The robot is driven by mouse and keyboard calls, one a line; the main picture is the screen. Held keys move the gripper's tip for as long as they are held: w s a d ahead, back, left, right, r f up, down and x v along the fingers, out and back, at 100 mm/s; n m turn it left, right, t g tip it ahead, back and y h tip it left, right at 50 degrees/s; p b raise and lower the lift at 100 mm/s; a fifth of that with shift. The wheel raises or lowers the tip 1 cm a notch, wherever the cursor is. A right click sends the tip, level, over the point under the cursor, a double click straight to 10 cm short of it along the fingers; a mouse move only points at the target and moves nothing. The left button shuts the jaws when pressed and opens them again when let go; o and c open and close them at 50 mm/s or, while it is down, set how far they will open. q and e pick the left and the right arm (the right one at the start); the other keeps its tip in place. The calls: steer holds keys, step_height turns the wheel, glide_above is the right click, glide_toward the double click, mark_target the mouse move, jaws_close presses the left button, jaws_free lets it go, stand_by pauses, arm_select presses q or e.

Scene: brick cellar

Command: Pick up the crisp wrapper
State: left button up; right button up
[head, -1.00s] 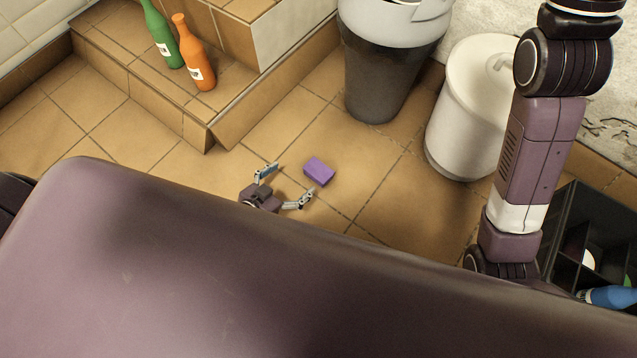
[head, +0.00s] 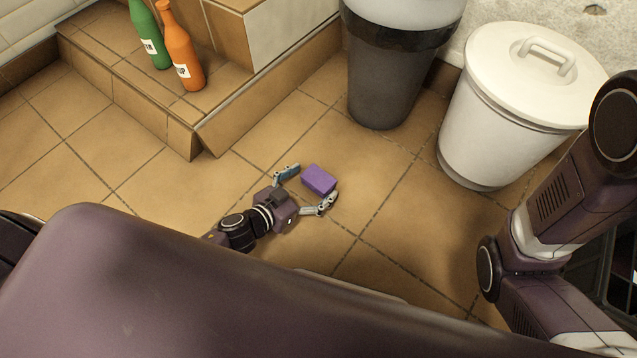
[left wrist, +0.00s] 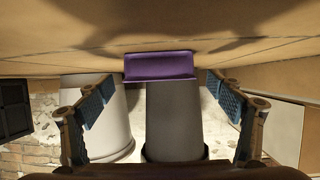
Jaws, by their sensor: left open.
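The crisp wrapper is a small purple block-like packet (head: 319,179) lying on the tiled floor in the head view. It also shows at the top middle of the left wrist view (left wrist: 160,66). My left gripper (head: 309,188) is open, low over the floor, with its fingers spread toward the packet. In the left wrist view the two fingers (left wrist: 161,98) stand to either side of it, apart from it. The packet lies at or just beyond the fingertips. My right arm shows at the right of the head view, but its gripper is out of view.
A dark grey bin (head: 384,85) and a white lidded bin (head: 480,130) stand behind the packet. A tiled step (head: 235,105) at the upper left bears a green bottle (head: 150,40) and an orange bottle (head: 181,55). The floor around the packet is clear.

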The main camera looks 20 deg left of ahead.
mark_target(318, 179)
arm_select(q)
steer(key=shift+b+x, duration=0.85)
steer(key=shift+x, duration=1)
steer(key=shift+r, duration=0.15)
steer(key=c, duration=0.9)
